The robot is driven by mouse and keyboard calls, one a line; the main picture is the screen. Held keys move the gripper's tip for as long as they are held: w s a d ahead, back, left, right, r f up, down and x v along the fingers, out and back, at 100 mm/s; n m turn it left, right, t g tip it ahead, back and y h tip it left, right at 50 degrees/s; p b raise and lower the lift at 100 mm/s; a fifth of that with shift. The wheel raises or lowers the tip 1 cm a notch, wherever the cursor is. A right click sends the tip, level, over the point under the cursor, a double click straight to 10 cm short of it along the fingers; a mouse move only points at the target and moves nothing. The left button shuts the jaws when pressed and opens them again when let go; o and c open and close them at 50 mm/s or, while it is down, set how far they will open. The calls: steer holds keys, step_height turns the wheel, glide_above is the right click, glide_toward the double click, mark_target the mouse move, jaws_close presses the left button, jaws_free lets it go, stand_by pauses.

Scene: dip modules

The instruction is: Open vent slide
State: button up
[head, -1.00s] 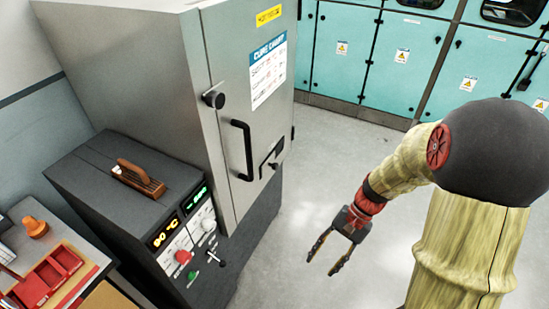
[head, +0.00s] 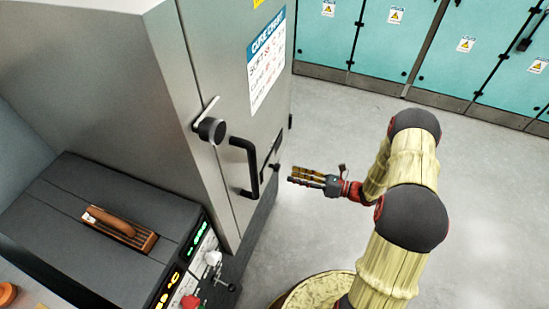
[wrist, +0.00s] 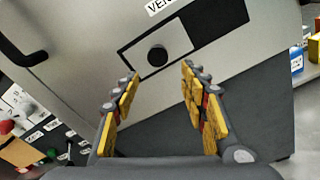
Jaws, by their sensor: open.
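In the head view the knob (head: 276,166) shows small at the door's right side, beside the black door handle (head: 246,168). My gripper (head: 292,175) is open and empty, pointing left at the slide with a small gap. In the wrist view my fingertips (wrist: 159,76) are spread just below the knob, apparently not touching it.
The cure cabinet (head: 170,85) has a latch knob (head: 210,130) above the handle. A dark control box (head: 85,235) with a brown wooden-handled item (head: 120,228) stands at left. Teal cabinets (head: 365,45) line the back. Grey floor is free behind my arm.

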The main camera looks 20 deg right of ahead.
mark_target(279, 168)
steer(key=shift+m+t, duration=0.3)
steer(key=shift+m, duration=0.3)
steer(key=x, duration=0.2)
steer(key=b+x, duration=0.1)
steer(key=x, duration=0.2)
steer(key=r+b+x, duration=0.1)
steer(key=x, duration=0.1)
steer(key=shift+w+a+r, duration=0.1)
steer(key=shift+w+a, duration=0.15)
steer(key=shift+w, duration=0.15)
steer(key=shift+c, duration=0.4)
jaws_close()
